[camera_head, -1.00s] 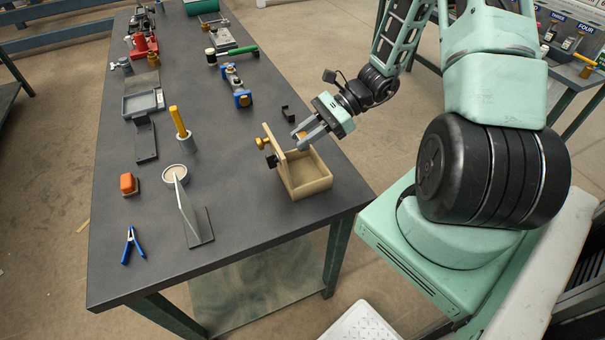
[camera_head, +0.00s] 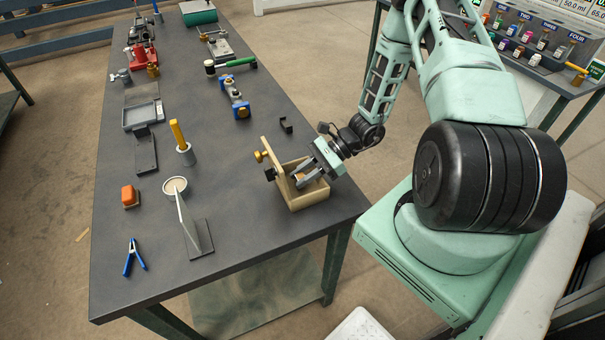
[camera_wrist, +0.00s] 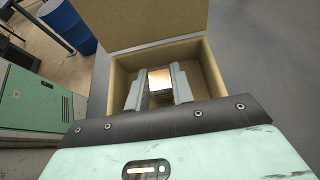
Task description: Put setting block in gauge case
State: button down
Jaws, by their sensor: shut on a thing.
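The gauge case (camera_head: 310,194) is an open tan wooden box with its lid raised, near the right edge of the dark table. It also fills the upper middle of the wrist view (camera_wrist: 208,72). My gripper (camera_head: 298,181) reaches down into the box opening from the upper right. In the wrist view my gripper (camera_wrist: 158,88) is shut on the setting block (camera_wrist: 160,78), a small shiny block with a coppery upper part. The block is over or inside the case. I cannot tell whether it touches the floor of the case.
A small black bracket (camera_head: 286,125) lies just behind the case.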

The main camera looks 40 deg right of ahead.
jog(key=shift+f, duration=0.2)
jog(key=c, duration=1.2)
grip_release()
jog(key=shift+r, duration=0.2)
jog(key=b+v, duration=0.3)
jog(key=v, duration=0.9)
jog(key=shift+r, duration=0.1)
